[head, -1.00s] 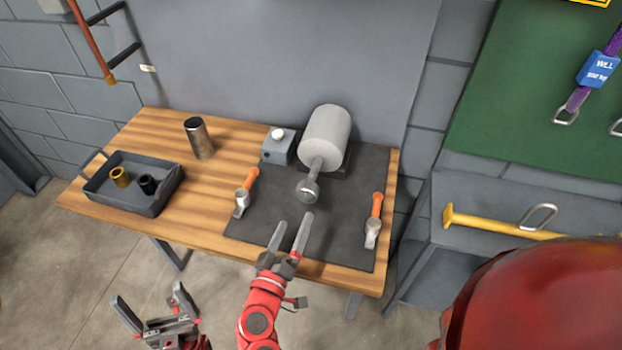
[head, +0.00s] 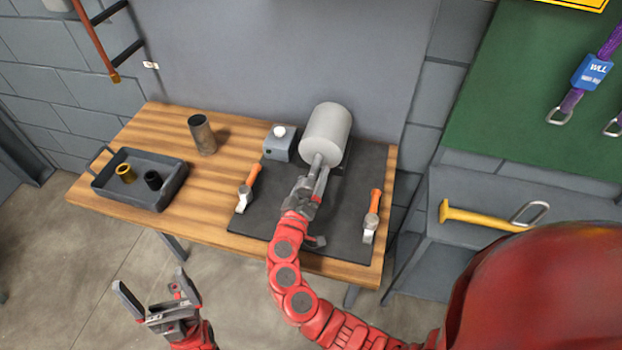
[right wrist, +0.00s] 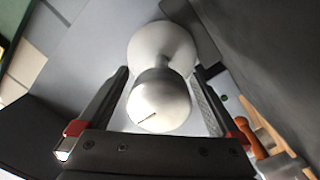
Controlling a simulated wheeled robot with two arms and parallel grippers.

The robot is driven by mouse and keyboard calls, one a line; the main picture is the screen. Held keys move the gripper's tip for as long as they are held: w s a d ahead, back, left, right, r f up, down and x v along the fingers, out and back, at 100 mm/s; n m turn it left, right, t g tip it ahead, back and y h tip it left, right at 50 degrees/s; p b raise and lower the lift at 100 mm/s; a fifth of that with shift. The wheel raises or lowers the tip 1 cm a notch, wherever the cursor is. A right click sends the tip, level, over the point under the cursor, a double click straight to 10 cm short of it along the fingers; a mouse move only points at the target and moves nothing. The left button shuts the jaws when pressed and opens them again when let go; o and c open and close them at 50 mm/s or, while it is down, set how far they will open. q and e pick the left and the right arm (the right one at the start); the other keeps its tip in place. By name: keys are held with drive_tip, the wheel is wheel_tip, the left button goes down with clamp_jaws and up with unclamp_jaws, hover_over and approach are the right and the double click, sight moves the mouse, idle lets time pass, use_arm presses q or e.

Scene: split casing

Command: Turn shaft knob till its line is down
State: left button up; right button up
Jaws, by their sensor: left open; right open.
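The grey casing (head: 326,132) is a fat cylinder at the back of the dark mat, with a thin shaft (head: 316,160) coming out of its front. The round shaft knob (right wrist: 160,95) shows large in the right wrist view, with a short dark line at the lower left of its face. My right gripper (right wrist: 160,82) is open, with one finger on each side of the knob; contact is not clear. In the head view my right gripper (head: 311,182) mostly hides the knob. My left gripper (head: 152,284) is open and empty, in front of the table.
A grey box with a white button (head: 279,143) stands left of the casing. A metal cup (head: 202,134) and a dark tray (head: 116,199) are at left.

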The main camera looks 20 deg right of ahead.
drive_tip(key=c, duration=1.4)
